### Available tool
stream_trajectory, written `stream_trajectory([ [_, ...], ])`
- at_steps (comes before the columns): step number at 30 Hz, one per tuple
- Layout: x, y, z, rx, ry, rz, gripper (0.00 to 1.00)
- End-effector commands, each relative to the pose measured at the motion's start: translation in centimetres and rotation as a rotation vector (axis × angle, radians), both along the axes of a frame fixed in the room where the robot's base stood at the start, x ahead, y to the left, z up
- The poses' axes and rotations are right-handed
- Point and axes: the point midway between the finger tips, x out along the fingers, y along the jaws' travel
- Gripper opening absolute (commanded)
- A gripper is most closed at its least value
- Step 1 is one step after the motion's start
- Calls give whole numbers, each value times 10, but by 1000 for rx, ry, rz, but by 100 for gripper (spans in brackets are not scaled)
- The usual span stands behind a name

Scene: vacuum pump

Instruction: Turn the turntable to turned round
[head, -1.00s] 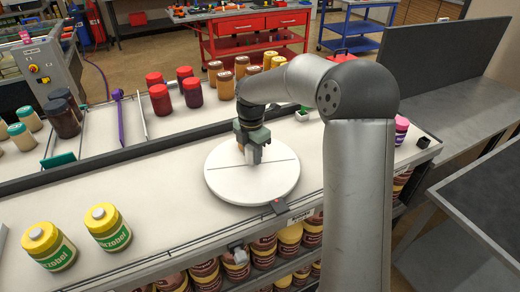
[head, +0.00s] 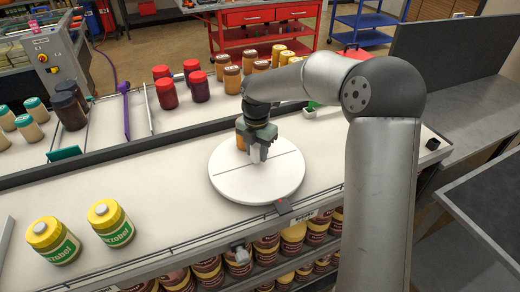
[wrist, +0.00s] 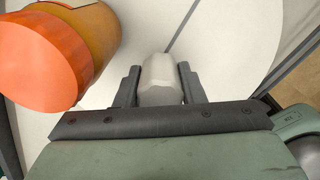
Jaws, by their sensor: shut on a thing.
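The turntable (head: 240,184) is a round white disc with a thin dark line across it, set in the light conveyor surface. My gripper (head: 257,156) points down over its upper middle. In the wrist view, the two dark fingers of the gripper (wrist: 159,84) are shut on a pale faceted knob (wrist: 160,72) on the turntable (wrist: 225,70). A jar (wrist: 92,28) with an orange lid is close beside the left finger in the wrist view. In the head view only a small part of this jar (head: 240,142) shows behind my gripper.
Two yellow-lidded jars (head: 110,223) stand on the conveyor at the left front. Red-lidded jars (head: 166,92) and brown jars (head: 232,79) stand behind the dark rail. A small dark block (head: 432,143) lies at the right end.

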Motion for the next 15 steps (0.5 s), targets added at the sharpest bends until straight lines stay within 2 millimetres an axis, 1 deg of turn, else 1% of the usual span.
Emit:
stream_trajectory([
  [9, 1, 1, 2, 1, -6, 1, 0],
  [10, 1, 1, 2, 1, -6, 1, 38],
  [11, 1, 0, 2, 1, -6, 1, 47],
  [12, 1, 0, 2, 0, -5, 1, 57],
  [15, 1, 0, 1, 0, -4, 1, 57],
])
